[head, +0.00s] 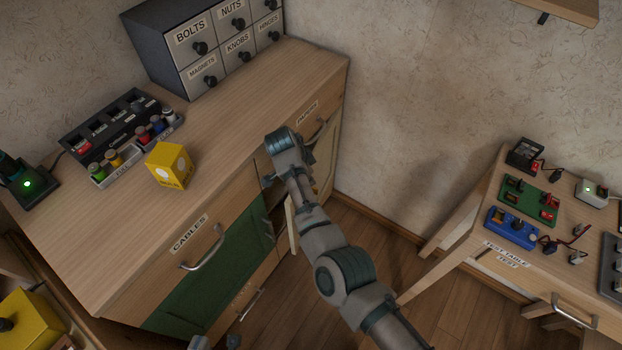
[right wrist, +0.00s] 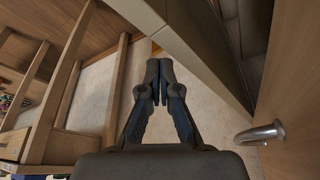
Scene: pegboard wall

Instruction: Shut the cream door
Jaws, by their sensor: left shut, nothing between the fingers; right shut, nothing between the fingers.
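The cream door (head: 293,228) stands ajar at the front of the wooden cabinet, seen almost edge-on and partly hidden behind my right arm. In the right wrist view, a long pale panel (right wrist: 185,45) beside a dark opening appears to be this door. My right gripper (head: 283,150) is by the cabinet front, above the door, its fingers mostly hidden in the head view. The right wrist view shows its fingers (right wrist: 158,80) shut and empty, apart from the panel. My left gripper (head: 216,343) shows only as small grey parts at the bottom edge, shut and empty.
The cabinet has a green door (head: 215,270) and drawers with metal handles; one handle (right wrist: 262,133) is close to my right wrist. A yellow box (head: 170,166) stands on the worktop. A test table (head: 485,225) is at right. Floor between them is clear.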

